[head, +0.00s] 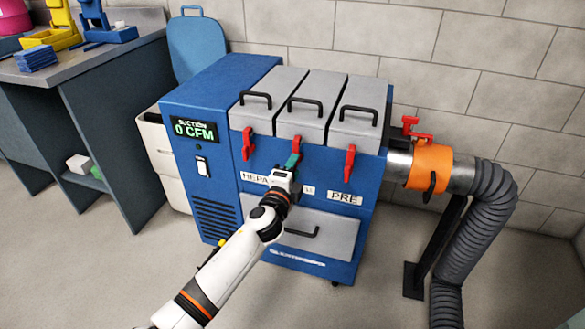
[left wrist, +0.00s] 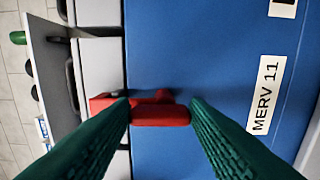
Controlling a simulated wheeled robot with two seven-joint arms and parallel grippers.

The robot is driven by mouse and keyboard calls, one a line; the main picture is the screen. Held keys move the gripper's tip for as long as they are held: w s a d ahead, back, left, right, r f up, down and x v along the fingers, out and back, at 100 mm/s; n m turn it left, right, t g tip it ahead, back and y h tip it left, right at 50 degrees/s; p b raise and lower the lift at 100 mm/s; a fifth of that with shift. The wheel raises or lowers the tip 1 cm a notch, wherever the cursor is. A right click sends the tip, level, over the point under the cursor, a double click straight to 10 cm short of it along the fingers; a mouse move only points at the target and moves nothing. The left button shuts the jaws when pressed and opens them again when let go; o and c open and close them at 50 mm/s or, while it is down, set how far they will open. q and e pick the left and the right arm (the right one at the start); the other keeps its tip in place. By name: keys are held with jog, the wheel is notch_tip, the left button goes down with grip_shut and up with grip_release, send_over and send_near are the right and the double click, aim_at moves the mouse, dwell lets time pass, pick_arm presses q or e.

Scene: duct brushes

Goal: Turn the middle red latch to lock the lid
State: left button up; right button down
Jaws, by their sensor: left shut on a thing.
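The middle red latch (head: 296,144) is on the blue machine's front, below the middle grey lid (head: 303,110). Most of it is hidden in the head view by my left gripper (head: 291,162). In the left wrist view the latch (left wrist: 160,116) lies between the green ridged fingertips of the gripper (left wrist: 160,112), which are shut on it. There its long part runs from the lid edge onto the blue panel, so it looks about upright. The middle lid lies flat, level with its neighbours.
A left red latch (head: 248,144) and a right red latch (head: 349,162) hang on either side. An orange collar (head: 429,167) and grey hose (head: 488,200) are at the right. A workbench (head: 95,70) stands at the left. The floor in front is clear.

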dwell(0.5)
pick_arm(q)
jog(key=o, duration=1)
jog(key=shift+s, duration=0.1)
jog(key=shift+p+v, duration=1.45)
jog(key=shift+v, duration=4.5)
pick_arm(e)
jog(key=x, duration=0.6)
jog(key=shift+f, duration=0.45)
jog(key=shift+s+a, duration=0.1)
